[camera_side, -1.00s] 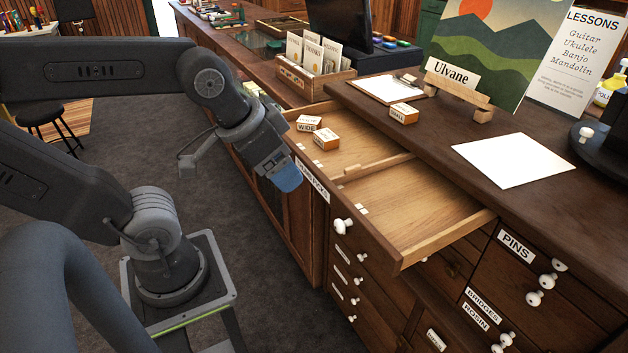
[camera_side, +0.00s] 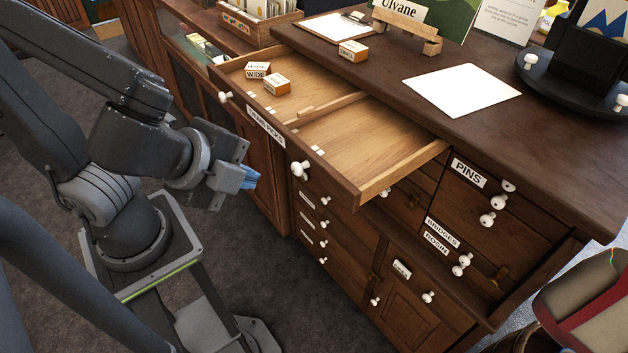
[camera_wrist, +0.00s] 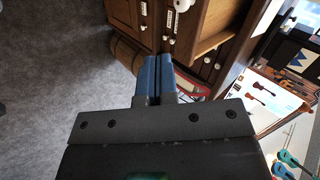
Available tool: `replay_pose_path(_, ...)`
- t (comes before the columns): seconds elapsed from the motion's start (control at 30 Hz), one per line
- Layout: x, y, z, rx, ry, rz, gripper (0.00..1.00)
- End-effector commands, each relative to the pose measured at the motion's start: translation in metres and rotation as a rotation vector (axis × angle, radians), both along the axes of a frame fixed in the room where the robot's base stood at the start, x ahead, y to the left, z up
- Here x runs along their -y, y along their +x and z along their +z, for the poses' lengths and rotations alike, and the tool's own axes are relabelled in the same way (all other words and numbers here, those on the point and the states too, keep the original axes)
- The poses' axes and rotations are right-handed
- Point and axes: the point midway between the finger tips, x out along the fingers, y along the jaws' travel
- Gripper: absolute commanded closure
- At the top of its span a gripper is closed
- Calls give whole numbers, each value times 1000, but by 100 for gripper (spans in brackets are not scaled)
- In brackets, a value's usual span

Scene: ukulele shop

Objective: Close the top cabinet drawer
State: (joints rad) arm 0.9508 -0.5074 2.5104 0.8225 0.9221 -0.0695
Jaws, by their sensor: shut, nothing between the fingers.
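The top cabinet drawer (camera_side: 330,180) is pulled out from the wooden cabinet, with its inside showing in the side view. It has a white knob at each end of its front and a label between them. Two small boxes (camera_side: 277,84) lie in its left compartment; the right compartment is empty. My gripper (camera_side: 251,177) is shut and empty, with blue fingertips, in front of the drawer front and to the left of its right knob (camera_side: 300,168). A gap shows between them in the picture. In the wrist view my blue fingers (camera_wrist: 159,72) are together, and the cabinet shows beyond them.
The dark countertop (camera_side: 380,70) holds a white sheet (camera_side: 462,90), a small box (camera_side: 353,51) and a clipboard. Smaller closed drawers with white knobs lie below the open one. A red-edged chair or case stands at lower right.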

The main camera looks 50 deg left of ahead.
Motion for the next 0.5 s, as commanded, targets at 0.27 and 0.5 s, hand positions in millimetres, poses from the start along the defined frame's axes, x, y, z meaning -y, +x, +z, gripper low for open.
replay_pose_path(0.27,23,-5,-1,86,97,-210,100)
replay_pose_path(0.5,23,15,-21,84,102,-206,100)
